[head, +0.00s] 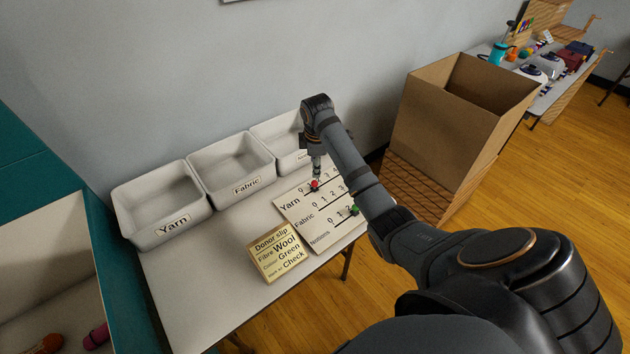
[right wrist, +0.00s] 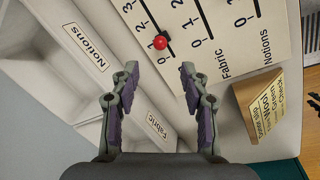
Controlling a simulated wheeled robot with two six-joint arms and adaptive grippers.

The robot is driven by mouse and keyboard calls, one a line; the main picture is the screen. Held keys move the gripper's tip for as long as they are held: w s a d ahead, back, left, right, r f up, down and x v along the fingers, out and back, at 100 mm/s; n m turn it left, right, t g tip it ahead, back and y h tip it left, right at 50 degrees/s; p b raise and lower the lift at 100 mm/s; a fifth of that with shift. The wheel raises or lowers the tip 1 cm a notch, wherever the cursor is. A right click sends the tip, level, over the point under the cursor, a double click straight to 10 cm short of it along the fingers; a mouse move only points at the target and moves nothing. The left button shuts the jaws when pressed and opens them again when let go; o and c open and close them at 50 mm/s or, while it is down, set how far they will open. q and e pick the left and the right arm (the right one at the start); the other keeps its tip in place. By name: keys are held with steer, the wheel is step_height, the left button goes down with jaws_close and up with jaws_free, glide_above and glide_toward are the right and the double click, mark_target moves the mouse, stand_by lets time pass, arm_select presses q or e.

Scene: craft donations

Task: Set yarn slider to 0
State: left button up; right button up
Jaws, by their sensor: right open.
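The Yarn slider's red knob (head: 314,185) stands on the white slider board (head: 322,235), near the low-number end of its row, seemingly around 1. In the right wrist view the red knob (right wrist: 160,42) lies just beyond the fingertips, roughly centred between them and not gripped. My right gripper (head: 316,168) is above the knob and points down. Its two fingers (right wrist: 160,72) are spread and empty. The gripper and arm cover part of the Yarn and Fabric rows in the head view. My left gripper is not in view.
White bins labelled Yarn (head: 160,232), Fabric (head: 232,195) and Notions (right wrist: 87,47) stand behind the board. A donor slip block (head: 280,252) sits beside it. A green knob (head: 355,210) is on another row. A cardboard box (head: 450,125) stands to the right.

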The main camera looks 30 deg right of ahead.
mark_target(315, 182)
steer(key=f, duration=0.3)
steer(key=w+f, duration=0.1)
steer(key=f, duration=0.2)
steer(key=d+f, duration=0.1)
steer(key=f, duration=0.3)
steer(key=shift+w, duration=0.35)
steer(key=shift+c, duration=0.6)
jaws_close()
